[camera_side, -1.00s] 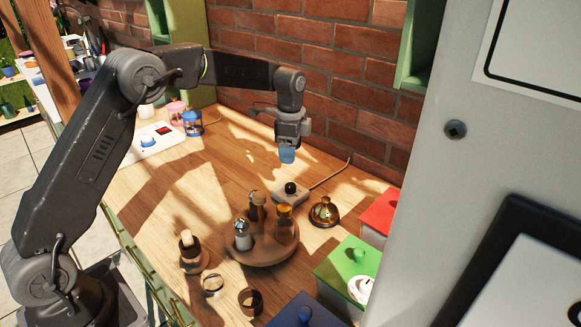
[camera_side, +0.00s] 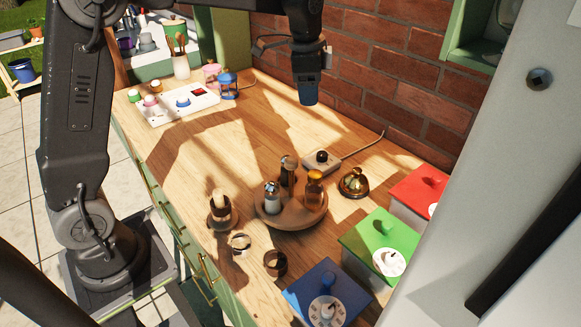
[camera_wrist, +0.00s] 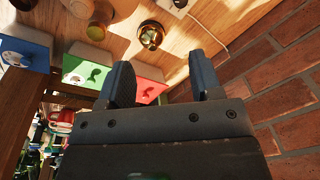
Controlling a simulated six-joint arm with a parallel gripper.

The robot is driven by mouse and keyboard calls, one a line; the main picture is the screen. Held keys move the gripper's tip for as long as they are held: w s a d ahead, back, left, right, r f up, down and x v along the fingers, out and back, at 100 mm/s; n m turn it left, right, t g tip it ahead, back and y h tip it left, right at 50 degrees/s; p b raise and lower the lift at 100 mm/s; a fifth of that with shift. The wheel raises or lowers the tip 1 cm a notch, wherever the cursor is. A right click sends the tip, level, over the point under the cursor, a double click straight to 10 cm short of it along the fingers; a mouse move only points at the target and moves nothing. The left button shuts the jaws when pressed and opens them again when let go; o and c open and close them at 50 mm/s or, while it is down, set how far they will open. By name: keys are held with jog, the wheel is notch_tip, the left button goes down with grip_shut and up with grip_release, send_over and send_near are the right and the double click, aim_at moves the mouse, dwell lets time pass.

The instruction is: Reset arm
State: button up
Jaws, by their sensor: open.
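My gripper (camera_side: 308,99) hangs above the back of the wooden table (camera_side: 262,118), near the brick wall, pointing down. In the wrist view its two dark fingers (camera_wrist: 160,82) stand apart with nothing between them. In the side view the fingertips are clear of the table and above the small switch box with a black knob (camera_side: 321,160). No object is held.
A round tray (camera_side: 270,217) carries several shakers and bottles. A brass bell (camera_side: 354,183) sits right of it. Blue (camera_side: 310,283), green (camera_side: 362,243) and red (camera_side: 412,190) boxes line the right edge. A white panel (camera_side: 160,110) lies at the back left.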

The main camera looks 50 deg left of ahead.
jog(key=s+d+r+n+t, duration=0.1)
jog(key=s+r+n, duration=0.1)
jog(key=s, duration=0.5)
jog(key=s+d+r+n+t, duration=0.1)
jog(key=s+r+n, duration=0.15)
jog(key=s, duration=0.45)
jog(key=s+f+n+t, duration=0.2)
jog(key=s+f+n, duration=0.2)
jog(key=s, duration=0.8)
jog(key=shift+s+d, duration=0.35)
jog(key=shift+d, duration=0.05)
